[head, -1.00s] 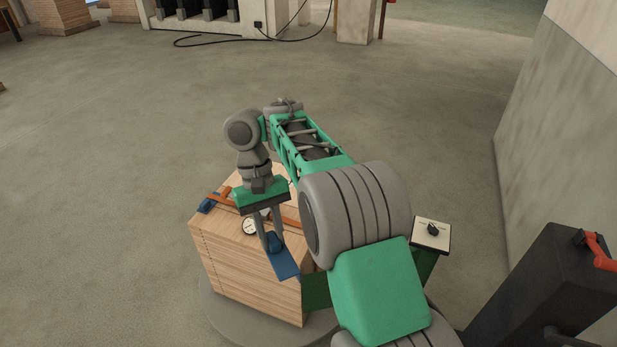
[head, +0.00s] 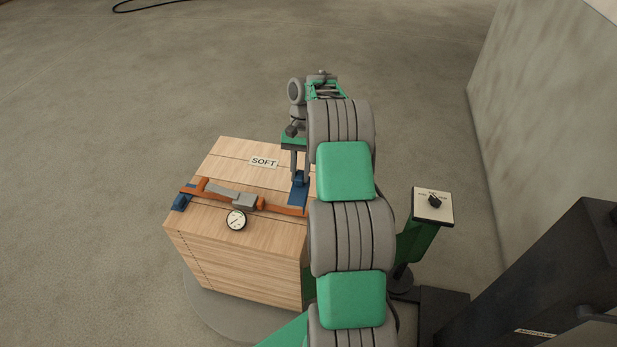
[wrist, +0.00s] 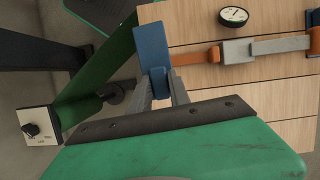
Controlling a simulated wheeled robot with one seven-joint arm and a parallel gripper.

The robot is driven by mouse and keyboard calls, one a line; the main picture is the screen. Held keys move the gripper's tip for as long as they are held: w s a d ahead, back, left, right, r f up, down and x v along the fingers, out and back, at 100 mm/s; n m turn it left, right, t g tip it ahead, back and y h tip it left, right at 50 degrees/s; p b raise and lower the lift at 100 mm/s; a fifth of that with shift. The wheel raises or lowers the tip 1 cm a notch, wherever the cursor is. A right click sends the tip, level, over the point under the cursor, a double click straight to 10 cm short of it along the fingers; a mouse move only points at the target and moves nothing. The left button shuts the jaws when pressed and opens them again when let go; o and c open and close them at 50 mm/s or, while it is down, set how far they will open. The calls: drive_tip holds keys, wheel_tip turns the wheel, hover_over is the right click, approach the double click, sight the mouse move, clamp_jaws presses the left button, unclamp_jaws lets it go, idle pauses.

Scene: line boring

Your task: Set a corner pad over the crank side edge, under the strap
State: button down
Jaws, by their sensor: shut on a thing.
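My gripper (head: 300,176) is shut on a blue corner pad (head: 297,194) by its raised block, at the crate's right edge. In the wrist view the pad (wrist: 151,45) lies along that edge, with my gripper's fingers (wrist: 160,84) around its block. A second blue pad (head: 180,203) sits under the strap at the left edge.
A grey buckle (head: 245,200) and a round dial gauge (head: 236,220) are on the crate, with a SOFT label (head: 264,162) farther back. Open floor lies left.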

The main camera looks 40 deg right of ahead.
drive_tip(key=d+f, duration=0.2)
drive_tip(key=d, duration=0.1)
drive_tip(key=shift+s+f+m, duration=0.15)
drive_tip(key=shift+m, duration=0.25)
drive_tip(key=shift+a+f+b, duration=0.1)
drive_tip(key=shift+f+b, duration=0.7)
drive_tip(key=shift+f, duration=0.6)
drive_tip(key=shift+p, duration=0.45)
drive_tip(key=shift+f+b, duration=1.2)
drive_tip(key=shift+f, duration=1.9)
drive_tip(key=c, duration=1.1)
unclamp_jaws()
drive_tip(key=shift+c, duration=0.2)
